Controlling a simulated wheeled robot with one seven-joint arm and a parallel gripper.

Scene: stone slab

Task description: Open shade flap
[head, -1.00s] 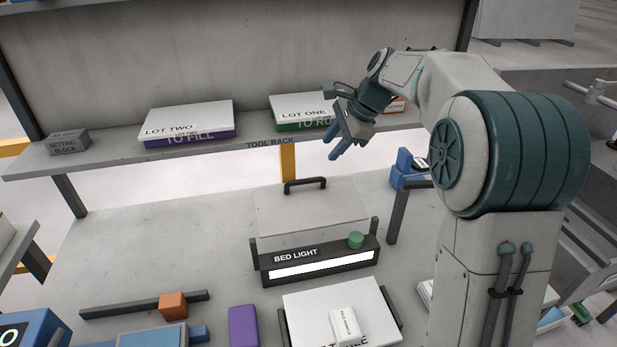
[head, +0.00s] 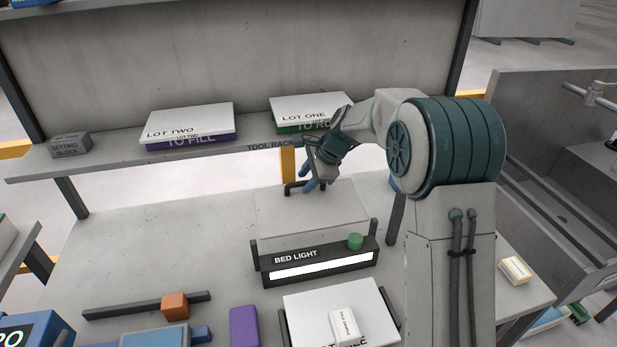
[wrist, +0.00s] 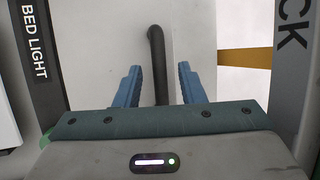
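The shade flap appears to be the flat pale grey panel (head: 310,215) lying behind the dark bed light box (head: 322,262). A black bar handle (head: 288,189) stands at the panel's far edge, partly hidden behind my gripper (head: 305,186). In the wrist view the handle (wrist: 157,50) runs between the two blue fingers of my gripper (wrist: 158,72). The fingers are open, with a gap on each side of the handle. The panel (wrist: 100,55) lies flat beyond the fingers in that view.
The tool rack shelf (head: 262,145) spans the back above the panel, with lot one box (head: 310,113) and lot two box (head: 190,125) on it. A green knob (head: 355,241) sits on the bed light box. A yellow post (head: 287,160) stands behind the handle.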

